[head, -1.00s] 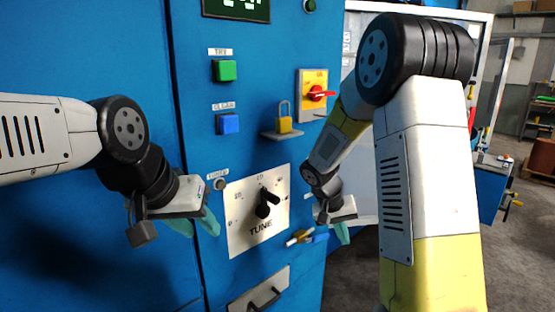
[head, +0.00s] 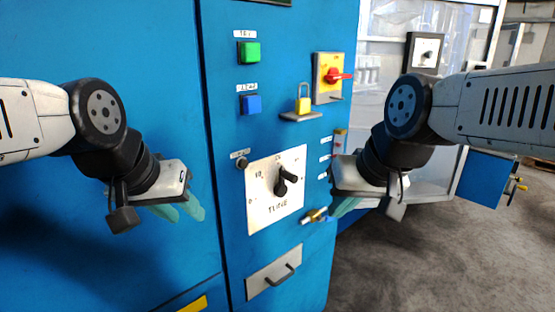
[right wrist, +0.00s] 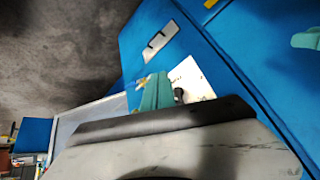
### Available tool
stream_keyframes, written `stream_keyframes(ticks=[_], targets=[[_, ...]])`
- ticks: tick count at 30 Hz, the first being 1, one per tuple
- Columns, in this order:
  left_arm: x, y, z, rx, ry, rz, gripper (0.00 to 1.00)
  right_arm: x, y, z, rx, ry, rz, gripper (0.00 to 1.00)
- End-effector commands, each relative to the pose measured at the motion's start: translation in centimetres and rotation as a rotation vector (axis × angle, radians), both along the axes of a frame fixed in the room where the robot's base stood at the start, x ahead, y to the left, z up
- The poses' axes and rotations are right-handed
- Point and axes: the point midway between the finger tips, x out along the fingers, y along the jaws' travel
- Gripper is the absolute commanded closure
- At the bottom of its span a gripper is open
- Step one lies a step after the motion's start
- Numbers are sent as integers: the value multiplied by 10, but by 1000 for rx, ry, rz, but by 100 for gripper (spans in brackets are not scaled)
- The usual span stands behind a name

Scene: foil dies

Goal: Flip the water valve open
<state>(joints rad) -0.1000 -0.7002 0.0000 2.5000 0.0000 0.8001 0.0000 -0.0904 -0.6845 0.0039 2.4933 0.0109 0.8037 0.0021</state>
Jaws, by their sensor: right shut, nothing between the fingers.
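A small brass valve (head: 314,215) sits low on the right part of the blue cabinet front, just right of the TUNE plate, with a blue part beside it partly hidden by my right gripper. The lever's position is too small to tell. My right gripper (head: 343,207) is shut and empty, its teal fingertips close to the valve's right side; contact cannot be told. In the right wrist view, the shut fingers (right wrist: 156,92) overlap a yellowish bit of the valve (right wrist: 140,83). My left gripper (head: 184,210) hangs before the left cabinet panel, away from the valve; its finger gap is unclear.
The TUNE plate (head: 262,190) has a black knob (head: 281,187). Above are a padlock (head: 303,104) on a shelf, a red rotary switch (head: 334,76), and green (head: 248,53) and blue (head: 250,104) buttons. Open floor (head: 400,265) lies right.

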Motion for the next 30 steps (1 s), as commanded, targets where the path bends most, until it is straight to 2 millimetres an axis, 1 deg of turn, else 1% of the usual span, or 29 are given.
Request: stream_keyframes(ticks=[2, 5, 8, 14, 18, 23, 30], targets=[[0, 0, 0, 0, 0, 0, 64, 8, 1, -3, 19, 44, -25, 100], [0, 0, 0, 0, 0, 0, 64, 26, 4, -11, 69, 139, -83, 100], [0, 0, 0, 0, 0, 0, 64, 51, 7, -25, 144, 258, -160, 100], [0, 0, 0, 0, 0, 0, 64, 103, 11, -61, 331, 492, -320, 100], [0, 0, 0, 0, 0, 0, 64, 139, 10, -93, 490, 649, -436, 100], [0, 0, 0, 0, 0, 0, 64, 178, 3, -135, 696, 818, -567, 100], [0, 0, 0, 0, 0, 0, 64, 233, -19, -203, 1067, 1042, -758, 100]])
